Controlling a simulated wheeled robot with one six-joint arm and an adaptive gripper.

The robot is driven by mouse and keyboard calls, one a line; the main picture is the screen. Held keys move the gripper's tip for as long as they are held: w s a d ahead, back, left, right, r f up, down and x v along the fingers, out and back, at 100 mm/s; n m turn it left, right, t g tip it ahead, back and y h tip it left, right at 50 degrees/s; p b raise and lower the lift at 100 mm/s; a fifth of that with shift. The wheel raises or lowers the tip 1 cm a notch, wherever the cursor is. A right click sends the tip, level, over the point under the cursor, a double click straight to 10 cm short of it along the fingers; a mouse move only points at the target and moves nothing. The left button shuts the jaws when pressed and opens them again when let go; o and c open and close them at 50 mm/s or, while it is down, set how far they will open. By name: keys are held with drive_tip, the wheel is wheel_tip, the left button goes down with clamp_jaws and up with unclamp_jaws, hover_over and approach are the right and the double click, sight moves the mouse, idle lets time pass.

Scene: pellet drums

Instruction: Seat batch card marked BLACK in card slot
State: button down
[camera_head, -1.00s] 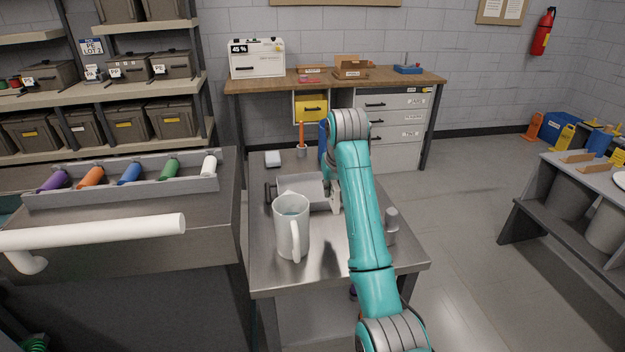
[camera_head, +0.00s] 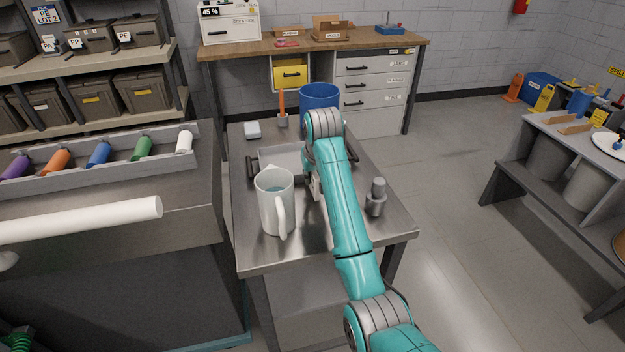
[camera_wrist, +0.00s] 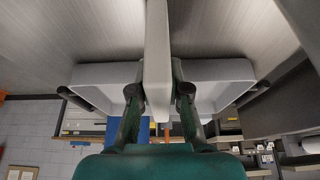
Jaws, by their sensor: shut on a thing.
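My gripper (camera_wrist: 160,95) is low over the steel table (camera_head: 290,250), just behind and right of the white mug. In the wrist view its fingers are closed on a pale grey, slab-like piece (camera_wrist: 157,45) seen nearly edge-on. No lettering shows on it, so I cannot tell whether it is the BLACK card. A shallow grey tray (camera_wrist: 215,72) with dark handles lies behind the fingers. In the head view my arm covers part of this tray (camera_head: 285,160) and most of my gripper (camera_head: 314,188). I cannot make out a card slot.
A white mug (camera_head: 270,205) stands at the table's front left, close to my arm. A grey post (camera_head: 376,200) stands right of it. A blue container (camera_head: 319,96) stands behind. A rack of coloured bottles (camera_head: 95,165) is at left.

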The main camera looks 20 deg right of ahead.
drive_tip(key=shift+f, duration=0.6)
drive_tip(key=shift+f, duration=0.1)
drive_tip(key=c, duration=1.1)
unclamp_jaws()
drive_tip(key=shift+c, duration=0.2)
